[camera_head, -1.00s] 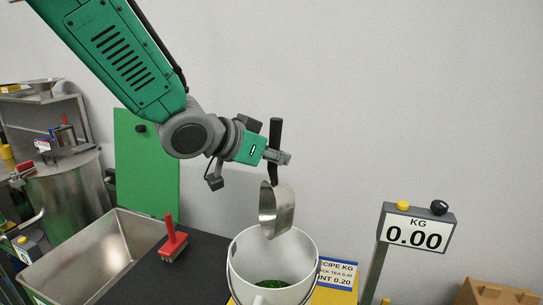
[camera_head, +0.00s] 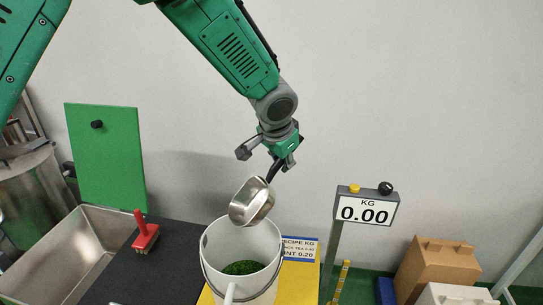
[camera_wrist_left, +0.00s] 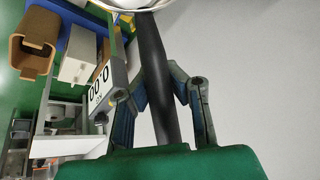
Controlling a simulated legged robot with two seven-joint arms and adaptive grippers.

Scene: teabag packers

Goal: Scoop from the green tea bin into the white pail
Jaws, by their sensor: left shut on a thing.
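My left gripper (camera_head: 281,163) is shut on the dark handle of a metal scoop (camera_head: 252,202). The handle also shows between the fingers in the left wrist view (camera_wrist_left: 156,75). The scoop's bowl hangs tilted above the white pail (camera_head: 228,288), near its back rim; its visible inside looks bare metal. Green tea (camera_head: 243,267) lies in the bottom of the pail. My right gripper is not in view.
A red-handled brush (camera_head: 146,232) lies on the dark surface (camera_head: 170,265) between bin and pail. A scale display (camera_head: 366,209) reading 0.00 stands right of the pail, beside a recipe card (camera_head: 300,249). Cardboard boxes (camera_head: 435,268) are at the far right.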

